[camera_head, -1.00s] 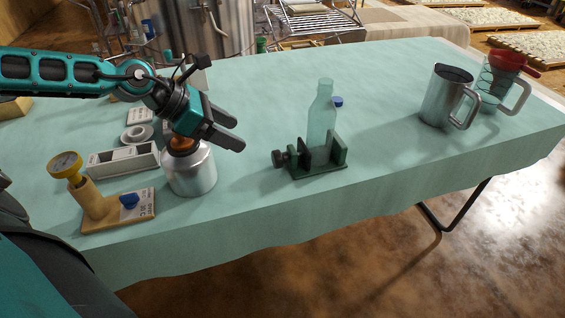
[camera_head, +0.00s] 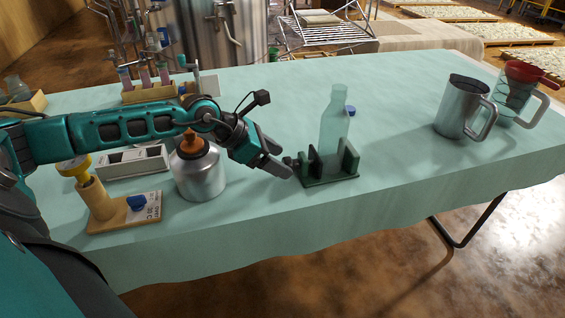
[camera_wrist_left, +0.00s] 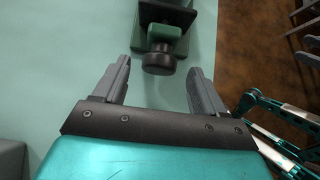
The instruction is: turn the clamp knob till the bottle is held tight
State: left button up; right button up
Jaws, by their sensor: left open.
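The green clamp (camera_head: 335,180) stands near the front edge of the table in the head view. A clear greenish bottle (camera_head: 335,122) stands upright between its jaws; whether the jaws touch it I cannot tell. The dark clamp knob (camera_head: 289,161) is on the clamp's left side, partly hidden by my gripper; in the left wrist view the knob (camera_wrist_left: 159,62) lies just ahead of the fingertips, between their lines. My left gripper (camera_head: 284,163) is open and empty, and it also shows in the left wrist view (camera_wrist_left: 160,80).
A silver canister (camera_head: 200,175) with an orange top stands left of the clamp, below my left arm. A wooden stand (camera_head: 125,212) and a white tray (camera_head: 135,165) are farther left. A steel mug (camera_head: 460,108) stands at the right.

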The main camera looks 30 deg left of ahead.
pick_arm(q)
jog(key=shift+x, duration=1.1)
jog(key=shift+c, duration=0.4)
jog(key=c, duration=1)
